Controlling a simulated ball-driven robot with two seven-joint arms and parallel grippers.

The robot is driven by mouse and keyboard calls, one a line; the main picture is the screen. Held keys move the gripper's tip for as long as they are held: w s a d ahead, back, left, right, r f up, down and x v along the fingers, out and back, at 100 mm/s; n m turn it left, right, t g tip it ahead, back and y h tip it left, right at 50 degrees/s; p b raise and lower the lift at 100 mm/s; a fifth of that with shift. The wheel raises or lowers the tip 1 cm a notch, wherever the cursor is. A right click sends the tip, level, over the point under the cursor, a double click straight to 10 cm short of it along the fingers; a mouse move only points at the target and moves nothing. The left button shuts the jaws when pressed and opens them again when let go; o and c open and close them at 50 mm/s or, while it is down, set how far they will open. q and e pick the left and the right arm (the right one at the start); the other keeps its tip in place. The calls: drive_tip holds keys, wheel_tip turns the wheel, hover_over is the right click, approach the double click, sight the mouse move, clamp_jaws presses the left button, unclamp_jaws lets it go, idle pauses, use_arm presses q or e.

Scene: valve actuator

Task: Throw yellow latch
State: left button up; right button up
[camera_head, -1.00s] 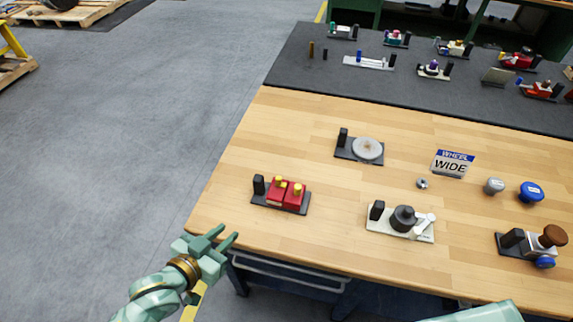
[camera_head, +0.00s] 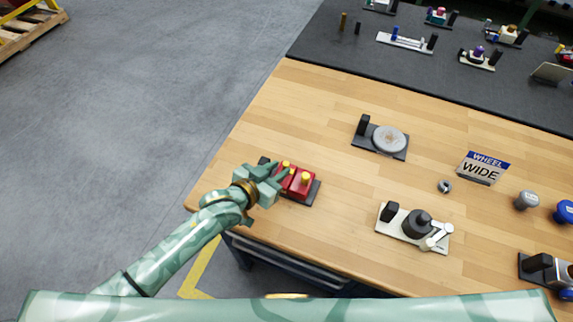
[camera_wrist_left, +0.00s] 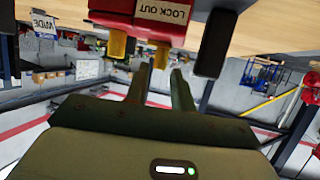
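Two red blocks with yellow latches stand on a small dark base (camera_head: 312,192) at the table's front left. One yellow latch (camera_head: 286,166) is at the left, the other (camera_head: 305,179) at the right. In the inverted left wrist view, the two yellow latches (camera_wrist_left: 117,43) (camera_wrist_left: 161,55) hang from the red blocks, one labelled LOCK OUT. My left gripper (camera_head: 277,172) is beside the left block. Its fingers (camera_wrist_left: 162,72) are apart, with one yellow latch lined up between the tips. I cannot tell whether they touch it. My right gripper is out of view.
A grey disc device (camera_head: 389,139) stands behind, and a white-based device with a dark knob (camera_head: 418,222) stands to the right. A dark mat (camera_head: 350,55) with more devices lies behind.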

sight(284, 166)
use_arm(q)
drive_tip(key=b+x, duration=0.1)
drive_tip(key=x, duration=0.3)
drive_tip(key=shift+w+d, duration=0.1)
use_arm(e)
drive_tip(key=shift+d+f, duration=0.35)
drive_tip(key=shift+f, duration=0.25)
use_arm(q)
clamp_jaws()
drive_tip(key=shift+s+d+r+p, duration=0.1)
drive_tip(key=shift+s+d+p, duration=0.25)
drive_tip(key=shift+d+p, duration=0.25)
drive_tip(key=shift+s+d, duration=0.1)
drive_tip(key=shift+d, duration=0.1)
unclamp_jaws()
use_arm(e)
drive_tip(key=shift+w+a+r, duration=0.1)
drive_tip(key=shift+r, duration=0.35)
